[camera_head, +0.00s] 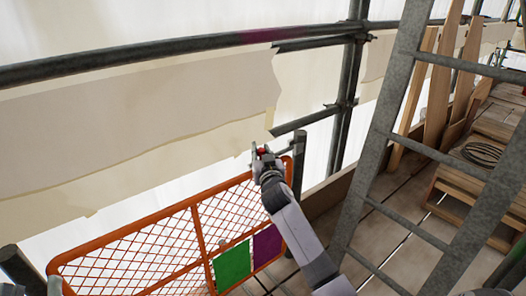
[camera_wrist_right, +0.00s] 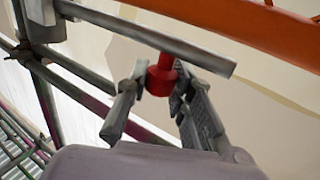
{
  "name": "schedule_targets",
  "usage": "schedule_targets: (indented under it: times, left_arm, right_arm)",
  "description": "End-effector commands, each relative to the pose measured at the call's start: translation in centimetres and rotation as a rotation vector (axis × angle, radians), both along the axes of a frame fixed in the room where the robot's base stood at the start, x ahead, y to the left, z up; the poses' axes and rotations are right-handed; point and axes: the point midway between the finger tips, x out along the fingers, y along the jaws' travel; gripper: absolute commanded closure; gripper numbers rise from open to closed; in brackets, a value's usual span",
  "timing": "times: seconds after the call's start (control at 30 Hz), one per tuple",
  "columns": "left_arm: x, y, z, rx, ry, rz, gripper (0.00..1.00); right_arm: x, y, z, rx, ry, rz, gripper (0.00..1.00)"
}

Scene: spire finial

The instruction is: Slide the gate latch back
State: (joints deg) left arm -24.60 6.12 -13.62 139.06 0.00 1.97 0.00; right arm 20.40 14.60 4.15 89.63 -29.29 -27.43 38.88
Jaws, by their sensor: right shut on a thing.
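The latch is a grey metal bar (camera_wrist_right: 130,28) with a red knob (camera_wrist_right: 161,77) hanging from its side in the right wrist view. My right gripper (camera_wrist_right: 152,92) is shut on the red knob, with one finger on each side of it. In the head view the right gripper (camera_head: 263,153) is at the top right corner of the orange mesh gate (camera_head: 197,232), and a little red shows there. Only small grey parts show at the bottom left edge of the head view, and the fingers of my left gripper cannot be made out.
A grey post (camera_head: 299,165) stands just right of the gate corner. A grey ladder (camera_head: 385,130) leans further right, beside wooden planks (camera_head: 443,85) and a coiled rope (camera_head: 482,153). Green (camera_head: 232,266) and purple (camera_head: 267,245) panels hang on the gate. Scaffold pipes (camera_head: 190,46) cross behind.

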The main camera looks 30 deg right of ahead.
Motion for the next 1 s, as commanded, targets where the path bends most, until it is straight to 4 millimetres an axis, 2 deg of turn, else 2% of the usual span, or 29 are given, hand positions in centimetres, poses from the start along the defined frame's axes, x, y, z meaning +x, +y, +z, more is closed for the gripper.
schedule_targets:
  times: [0.03,0.1,0.2,0.5,0.53,0.83,1.0]
  left_arm:
    - [0.0,0.0,0.0,0.001,0.004,0.0,0.6]
    - [0.1,0.0,-0.1,0.003,0.011,0.0,0.6]
    - [0.2,0.0,-0.2,0.005,0.016,0.001,0.6]
    - [0.2,0.0,-0.3,0.005,0.02,0.002,0.6]
    - [0.2,0.0,-0.3,0.006,0.02,0.003,0.6]
    - [0.1,0.1,-0.4,0.006,0.022,0.002,0.6]
    - [0.1,0.1,-0.4,0.007,0.022,0.003,0.6]
  right_arm:
    - [0.0,1.1,-0.1,0.007,-0.001,0.005,1.0]
    - [-0.1,2.1,-0.1,0.006,-0.001,0.004,1.0]
    - [-0.2,3.0,-0.1,0.005,-0.001,0.002,1.0]
    - [-0.3,3.1,-0.1,0.0,0.001,0.0,1.0]
    - [-0.3,3.1,-0.1,0.0,0.001,0.0,0.77]
    - [-0.3,3.1,0.0,0.001,0.001,0.0,0.57]
    - [-0.3,3.1,0.0,0.001,0.001,0.001,0.57]
